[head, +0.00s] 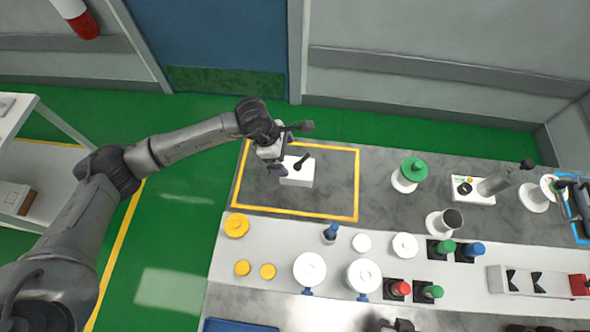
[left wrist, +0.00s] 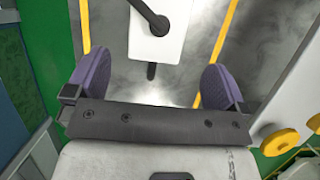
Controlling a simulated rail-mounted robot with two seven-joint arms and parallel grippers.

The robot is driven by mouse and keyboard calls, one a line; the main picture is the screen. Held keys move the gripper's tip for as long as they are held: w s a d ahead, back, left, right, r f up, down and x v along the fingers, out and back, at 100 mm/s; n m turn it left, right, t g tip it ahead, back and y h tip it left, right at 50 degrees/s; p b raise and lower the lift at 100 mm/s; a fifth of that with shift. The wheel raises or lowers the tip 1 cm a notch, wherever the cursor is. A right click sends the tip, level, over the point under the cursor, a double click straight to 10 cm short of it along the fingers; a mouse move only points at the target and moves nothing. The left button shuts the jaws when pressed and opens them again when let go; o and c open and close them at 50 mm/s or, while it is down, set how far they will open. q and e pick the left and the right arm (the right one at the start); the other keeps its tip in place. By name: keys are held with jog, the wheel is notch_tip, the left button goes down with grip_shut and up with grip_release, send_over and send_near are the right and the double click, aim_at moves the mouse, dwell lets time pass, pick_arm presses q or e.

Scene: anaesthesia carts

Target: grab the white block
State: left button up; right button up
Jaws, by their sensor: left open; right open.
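The white block (head: 298,174) lies inside the yellow-outlined area on the grey counter. A dark lever-like part sits on its top. The block also shows at the top of the left wrist view (left wrist: 165,42), with a small dark stub at its near edge. My left gripper (head: 280,165) is at the block's left side in the head view. In the left wrist view its two purple fingers (left wrist: 155,87) are wide apart, with the block ahead of the gap and nothing gripped. My right gripper (head: 396,325) shows only partly at the bottom edge, away from the block; its fingers are hard to make out.
Yellow tape (head: 290,213) outlines the grey area around the block. A white strip nearer me holds yellow discs (head: 236,225), white round parts (head: 310,270) and coloured knobs. A green-topped part (head: 413,170) stands to the right. The outlined area is otherwise mostly bare.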

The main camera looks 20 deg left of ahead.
aim_at(293, 165)
pick_arm(q)
jog(key=shift+x, duration=4.85)
jog(key=shift+w, duration=0.1)
jog(key=shift+c, duration=0.3)
jog(key=c, duration=0.9)
